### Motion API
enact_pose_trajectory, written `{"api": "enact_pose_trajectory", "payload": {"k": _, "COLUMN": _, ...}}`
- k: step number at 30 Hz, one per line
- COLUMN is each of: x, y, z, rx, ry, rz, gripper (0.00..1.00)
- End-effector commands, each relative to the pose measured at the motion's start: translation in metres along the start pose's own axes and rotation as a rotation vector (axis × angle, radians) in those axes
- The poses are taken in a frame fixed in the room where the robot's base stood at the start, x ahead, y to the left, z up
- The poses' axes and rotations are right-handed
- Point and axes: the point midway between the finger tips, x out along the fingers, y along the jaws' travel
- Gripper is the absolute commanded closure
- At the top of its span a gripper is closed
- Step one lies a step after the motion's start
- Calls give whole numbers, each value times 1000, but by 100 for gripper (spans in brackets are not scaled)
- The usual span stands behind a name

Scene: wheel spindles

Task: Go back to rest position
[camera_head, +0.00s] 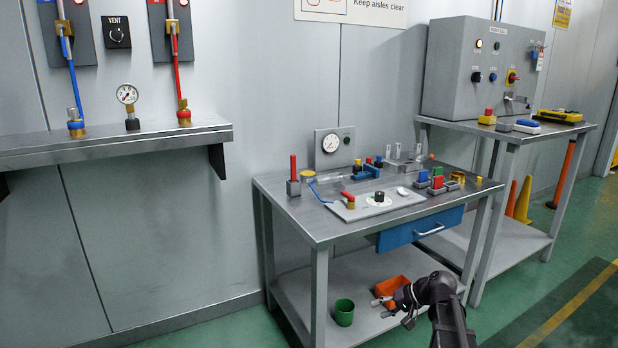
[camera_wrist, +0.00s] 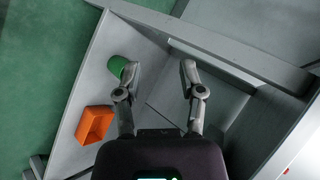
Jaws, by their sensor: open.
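My gripper (camera_head: 382,303) is in front of the workbench, at about the height of its lower shelf in the head view. In the wrist view my gripper (camera_wrist: 158,70) has its two fingers apart with nothing between them. The workbench (camera_head: 330,228) has a grey top with many small parts on it. Its lower shelf (camera_head: 300,290) holds a green cup (camera_head: 344,312) and an orange bin (camera_head: 392,287), partly hidden behind my gripper. The wrist view also shows the green cup (camera_wrist: 117,66) beside the left finger and the orange bin (camera_wrist: 95,124) at lower left.
A blue drawer (camera_head: 424,229) sits shut under the bench top. A second table (camera_head: 515,135) with a control box (camera_head: 480,65) stands at right. A wall shelf (camera_head: 110,145) is at left. Green floor (camera_head: 575,250) is clear at right.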

Motion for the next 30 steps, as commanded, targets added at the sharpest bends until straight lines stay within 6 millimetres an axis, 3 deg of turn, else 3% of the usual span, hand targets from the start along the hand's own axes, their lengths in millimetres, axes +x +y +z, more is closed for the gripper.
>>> {"api": "enact_pose_trajectory", "payload": {"k": 1, "x": 3, "y": -6, "z": 20, "rx": -16, "ry": -25, "rz": 56, "gripper": 49}}
{"api": "enact_pose_trajectory", "payload": {"k": 3, "x": 9, "y": -6, "z": 40, "rx": -37, "ry": -55, "rz": 141, "gripper": 49}}
{"api": "enact_pose_trajectory", "payload": {"k": 12, "x": 11, "y": -2, "z": 114, "rx": -135, "ry": -153, "rz": 499, "gripper": 49}}
{"api": "enact_pose_trajectory", "payload": {"k": 21, "x": -2, "y": 2, "z": 150, "rx": -202, "ry": -188, "rz": 717, "gripper": 49}}
{"api": "enact_pose_trajectory", "payload": {"k": 30, "x": -19, "y": -1, "z": 168, "rx": -244, "ry": -202, "rz": 847, "gripper": 49}}
